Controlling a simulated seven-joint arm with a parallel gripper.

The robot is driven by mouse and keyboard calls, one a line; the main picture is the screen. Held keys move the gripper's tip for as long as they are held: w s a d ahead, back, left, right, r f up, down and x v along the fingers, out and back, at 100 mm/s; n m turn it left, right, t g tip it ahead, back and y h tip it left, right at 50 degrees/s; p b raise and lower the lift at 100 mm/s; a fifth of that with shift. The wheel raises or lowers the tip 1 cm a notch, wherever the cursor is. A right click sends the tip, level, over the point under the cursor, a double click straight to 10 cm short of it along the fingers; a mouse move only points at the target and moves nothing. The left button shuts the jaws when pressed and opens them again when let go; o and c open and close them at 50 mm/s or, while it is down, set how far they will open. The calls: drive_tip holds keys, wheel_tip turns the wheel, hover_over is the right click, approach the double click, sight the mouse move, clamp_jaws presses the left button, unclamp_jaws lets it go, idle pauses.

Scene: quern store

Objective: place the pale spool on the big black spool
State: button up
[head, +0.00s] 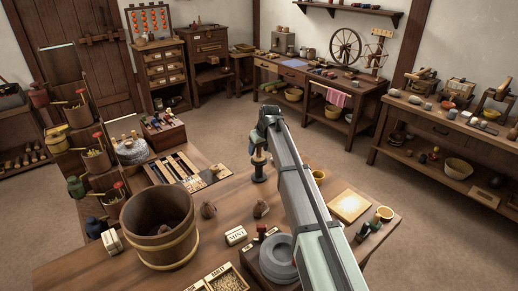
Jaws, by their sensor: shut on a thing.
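My gripper (260,149) is at the end of my arm, pointing down above the middle of the wooden table. It is shut on the pale spool (260,158), a small tan piece just under the fingers. The big black spool (259,174) stands upright on the table directly below it. The two look lined up. They are too small here to tell whether they touch. My gripper hides the top of the pale spool.
A large wooden bucket (159,227) stands at the table's left. A slotted wooden tray (175,168) lies behind it. A pale board (349,207) lies right of my arm.

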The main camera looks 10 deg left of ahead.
drive_tip(key=o, duration=1.1)
drive_tip(key=shift+f, duration=0.1)
drive_tip(key=shift+c, duration=0.2)
drive_tip(key=v, duration=1.2)
drive_tip(key=shift+r, duration=0.2)
drive_tip(key=shift+o, duration=0.5)
drive_tip(key=shift+w, duration=0.1)
